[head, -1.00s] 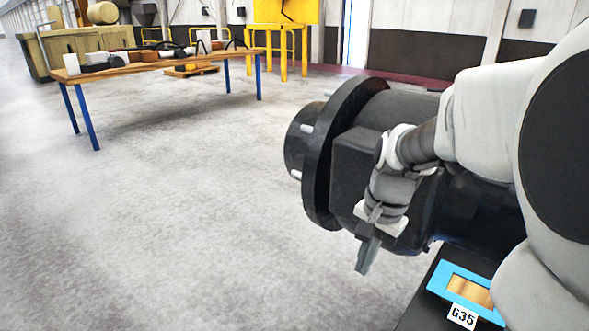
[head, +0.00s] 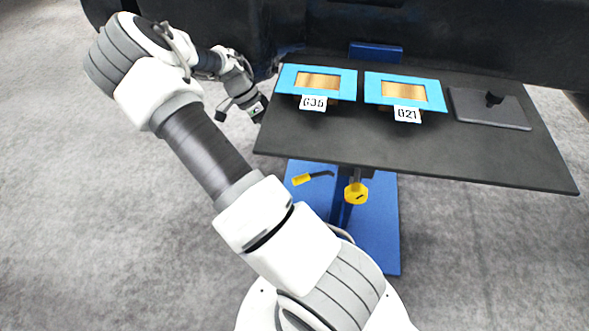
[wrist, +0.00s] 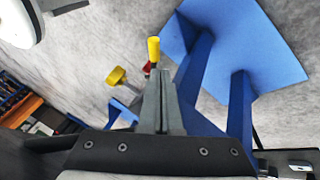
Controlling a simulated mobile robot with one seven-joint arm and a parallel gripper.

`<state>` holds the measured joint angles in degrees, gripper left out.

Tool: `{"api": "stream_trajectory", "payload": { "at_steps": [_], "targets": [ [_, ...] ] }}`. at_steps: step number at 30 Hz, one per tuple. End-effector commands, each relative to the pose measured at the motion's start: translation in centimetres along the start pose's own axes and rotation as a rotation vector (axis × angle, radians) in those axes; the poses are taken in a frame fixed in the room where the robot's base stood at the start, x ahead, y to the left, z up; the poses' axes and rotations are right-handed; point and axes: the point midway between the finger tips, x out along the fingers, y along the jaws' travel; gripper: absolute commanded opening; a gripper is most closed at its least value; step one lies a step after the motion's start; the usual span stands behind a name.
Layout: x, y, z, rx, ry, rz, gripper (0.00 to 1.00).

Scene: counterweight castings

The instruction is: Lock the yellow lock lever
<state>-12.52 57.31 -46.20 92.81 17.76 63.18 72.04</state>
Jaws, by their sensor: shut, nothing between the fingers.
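The yellow lock lever (head: 301,179) shows below the dark table's front edge in the head view, a yellow grip on a thin dark arm slanting slightly up to the right. In the wrist view the yellow grip of the lever (wrist: 153,49) appears just beyond my fingertips, partly hidden behind them. My gripper (wrist: 161,73) is shut and empty; whether it touches the lever I cannot tell. A yellow knob (head: 356,192) sits right of the lever in the head view; in the wrist view it is left of the lever.
The dark tabletop (head: 400,150) overhangs the lever. It carries blue frames tagged G35 (head: 290,79) and G21 (head: 371,91), and a dark plate (head: 489,110). A blue stand (head: 383,235) is beneath. A large black casting (head: 440,40) lies behind. Floor at left is open.

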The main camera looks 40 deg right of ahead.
Motion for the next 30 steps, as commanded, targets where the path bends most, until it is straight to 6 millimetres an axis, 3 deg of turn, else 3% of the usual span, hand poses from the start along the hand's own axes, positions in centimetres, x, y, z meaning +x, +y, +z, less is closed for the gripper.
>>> {"api": "stream_trajectory", "payload": {
  "at_steps": [17, 30],
  "targets": [
    [1.5, -0.6, -0.1, 0.029, 0.024, 0.011, 0.00],
    [8.8, -0.5, -0.2, 0.030, 0.024, 0.012, 0.00]
  ]
}}
